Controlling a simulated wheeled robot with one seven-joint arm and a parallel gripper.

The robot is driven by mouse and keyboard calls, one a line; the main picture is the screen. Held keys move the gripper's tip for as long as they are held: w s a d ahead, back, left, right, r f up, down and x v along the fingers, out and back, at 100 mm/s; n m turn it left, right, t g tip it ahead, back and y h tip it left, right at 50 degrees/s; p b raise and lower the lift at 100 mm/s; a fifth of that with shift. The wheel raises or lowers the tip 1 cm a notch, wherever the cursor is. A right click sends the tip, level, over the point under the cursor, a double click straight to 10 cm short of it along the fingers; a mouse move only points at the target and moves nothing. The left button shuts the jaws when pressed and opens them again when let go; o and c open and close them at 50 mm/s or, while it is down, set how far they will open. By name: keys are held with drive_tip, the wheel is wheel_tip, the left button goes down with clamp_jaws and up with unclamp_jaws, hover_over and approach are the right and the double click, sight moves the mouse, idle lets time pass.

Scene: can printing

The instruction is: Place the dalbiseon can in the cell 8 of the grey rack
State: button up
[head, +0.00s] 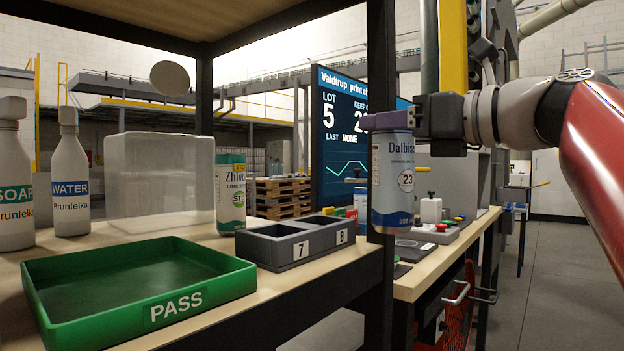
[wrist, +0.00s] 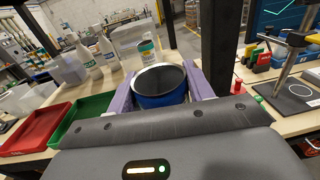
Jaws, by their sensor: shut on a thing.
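The Dalbiseon can (head: 392,185) is blue and silver with a "23" mark. My gripper (head: 388,121) is shut on its upper end and holds it upright in the air, right beside the black shelf post. In the wrist view the can (wrist: 160,98) sits between the purple fingers, its dark open-looking end towards the camera. The grey rack (head: 268,258) stands on the shelf to the left of the can. Its cells 7 and 8 look empty, with cell 8 at the right end, nearer the post. In the wrist view I cannot make out the rack.
The green PASS tray (head: 95,322) lies left of the rack. A Zhiv can (head: 230,195) stands behind the rack. A red tray (wrist: 32,128) shows at left in the wrist view.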

sight(383, 150)
drive_tip(key=f+x, duration=0.3)
drive_tip(key=x, duration=1)
drive_tip(key=shift+w+a+f, duration=0.15)
drive_tip(key=shift+w+f, duration=0.05)
drive_tip(key=shift+w, duration=0.05)
drive_tip(key=shift+f, duration=0.2)
drive_tip(key=o, duration=1.2)
drive_tip(key=shift+c, duration=0.2)
drive_tip(key=shift+r, duration=0.15)
drive_tip(key=b+v, duration=0.1)
drive_tip(key=v, duration=1.1)
drive_tip(key=shift+s, duration=0.1)
